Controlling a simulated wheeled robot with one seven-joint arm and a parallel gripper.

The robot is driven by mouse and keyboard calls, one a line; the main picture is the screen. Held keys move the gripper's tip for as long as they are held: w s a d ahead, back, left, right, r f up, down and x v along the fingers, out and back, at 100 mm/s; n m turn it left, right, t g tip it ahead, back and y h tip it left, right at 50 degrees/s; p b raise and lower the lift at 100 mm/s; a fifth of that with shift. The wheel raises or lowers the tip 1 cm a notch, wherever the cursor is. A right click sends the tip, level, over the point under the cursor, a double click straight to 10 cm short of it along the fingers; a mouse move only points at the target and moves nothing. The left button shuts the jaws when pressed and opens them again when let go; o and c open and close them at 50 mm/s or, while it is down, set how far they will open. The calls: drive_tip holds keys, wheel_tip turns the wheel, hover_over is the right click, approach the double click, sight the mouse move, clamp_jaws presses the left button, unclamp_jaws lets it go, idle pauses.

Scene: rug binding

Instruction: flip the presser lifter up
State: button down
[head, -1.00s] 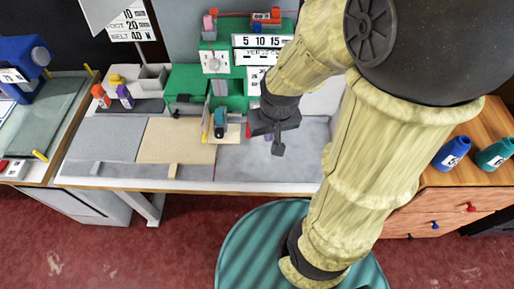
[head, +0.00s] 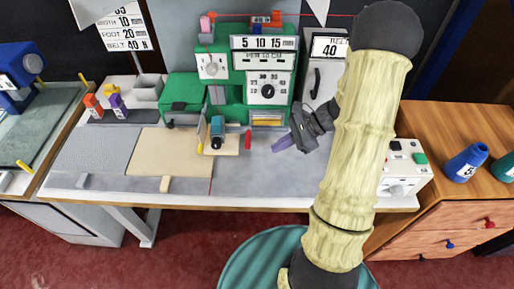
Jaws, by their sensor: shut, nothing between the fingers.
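A green binding machine (head: 230,90) stands at the back of the grey worktable. A small red upright lever (head: 248,140) shows at its lower front, right of the blue-and-dark presser part (head: 217,131); a thin yellow piece (head: 200,146) stands on the left of that part. I cannot tell for sure which of these is the presser lifter; the red one looks most like a lever. My gripper (head: 277,147) is shut and empty, to the right of the red lever and apart from it, with its fingers pointing left.
Blue and teal bottles (head: 466,161) stand on the wooden cabinet (head: 468,119). The grey tabletop in front of my gripper is clear.

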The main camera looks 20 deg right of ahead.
drive_tip(key=w+d+m+t, duration=0.1)
drive_tip(key=w+d+m+t+y, duration=0.1)
drive_tip(key=shift+w+d+f+m, duration=0.2)
drive_tip(key=shift+d+m, duration=0.1)
drive_tip(key=shift+m, duration=0.1)
drive_tip(key=shift+a, duration=0.1)
drive_tip(key=x, duration=1)
drive_tip(key=shift+r, duration=0.1)
drive_tip(key=shift+r+p, duration=0.9)
drive_tip(key=shift+r, duration=0.6)
